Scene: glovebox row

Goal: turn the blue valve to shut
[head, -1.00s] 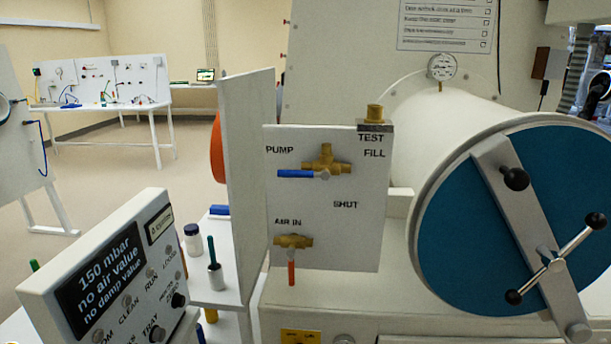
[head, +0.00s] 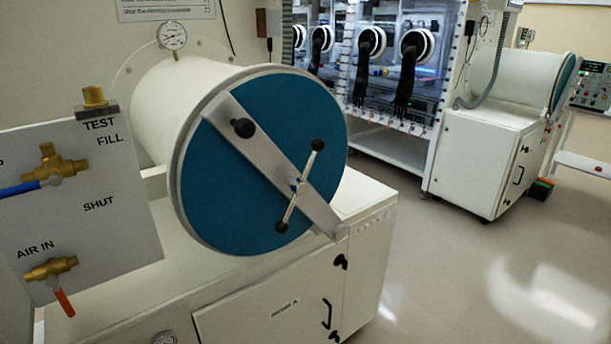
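The blue valve is at the left edge of the head view, on a white panel (head: 120,222). Its blue handle (head: 22,189) lies nearly level and points left from the brass body (head: 60,165), toward the partly cut-off PUMP label. The FILL label (head: 110,139) is up and right of the valve, and the SHUT label (head: 98,204) is below and right. Below it, a second brass valve (head: 50,268) marked AIR IN has an orange-red handle (head: 64,302) pointing down. Neither of my grippers shows in the view.
A round chamber door (head: 262,195), blue with a grey crossbar and black-knobbed handle, stands right of the panel. A brass fitting (head: 94,96) marked TEST sits on the panel's top edge. Glovebox windows (head: 405,60) are behind. Open floor (head: 450,270) lies to the right.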

